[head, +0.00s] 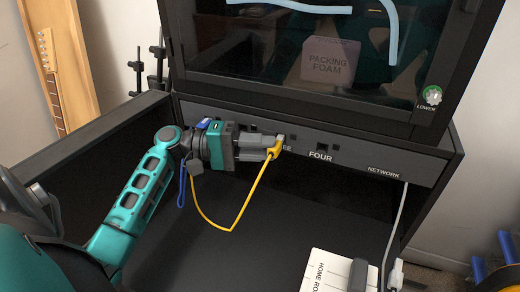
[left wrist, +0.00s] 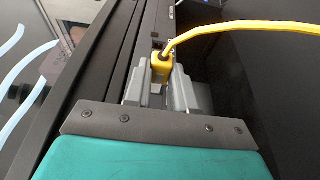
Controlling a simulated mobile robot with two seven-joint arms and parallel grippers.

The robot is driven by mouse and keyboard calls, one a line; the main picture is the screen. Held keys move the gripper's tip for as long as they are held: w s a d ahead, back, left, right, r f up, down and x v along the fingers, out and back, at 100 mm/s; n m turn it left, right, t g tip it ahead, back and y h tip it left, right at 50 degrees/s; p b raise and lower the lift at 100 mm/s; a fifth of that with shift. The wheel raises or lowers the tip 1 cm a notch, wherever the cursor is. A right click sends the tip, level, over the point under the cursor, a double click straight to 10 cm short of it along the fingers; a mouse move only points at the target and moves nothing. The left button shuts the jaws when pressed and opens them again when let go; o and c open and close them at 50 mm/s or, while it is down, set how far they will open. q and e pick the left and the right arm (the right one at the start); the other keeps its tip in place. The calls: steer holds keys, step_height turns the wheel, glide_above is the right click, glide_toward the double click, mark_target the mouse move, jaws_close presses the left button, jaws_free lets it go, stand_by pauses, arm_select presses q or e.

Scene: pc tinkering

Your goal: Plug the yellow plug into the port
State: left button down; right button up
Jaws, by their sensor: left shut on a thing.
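My left gripper (head: 268,148) is shut on the yellow plug (head: 276,146), right in front of the grey port panel (head: 370,160). In the left wrist view the yellow plug (left wrist: 162,68) sits between the two grey fingers, with its yellow cable (left wrist: 235,27) leading off to the right. In the head view the cable loops down below the gripper. The gripper covers part of the panel's labels; "FOUR" and "NETWORK" are readable, with a dark port (head: 322,148) above "FOUR". I cannot tell whether the plug's tip is inside a port. My right gripper is not in view.
A dark glass-fronted case (head: 400,100) stands above the panel. A blue cable (head: 181,185) hangs by my left wrist. A grey-white cable (head: 397,225) hangs at the right. The dark desk floor between is mostly clear.

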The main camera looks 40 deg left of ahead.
arm_select(q)
steer(key=shift+w+a+b, duration=0.2)
steer(key=shift+w+b, duration=0.15)
steer(key=shift+w, duration=0.6)
steer(key=c, duration=0.9)
jaws_free()
steer(key=shift+o, duration=0.2)
steer(key=shift+s, duration=0.1)
steer(key=shift+v, duration=2.4)
steer(key=shift+a, duration=0.1)
steer(key=shift+a, duration=0.1)
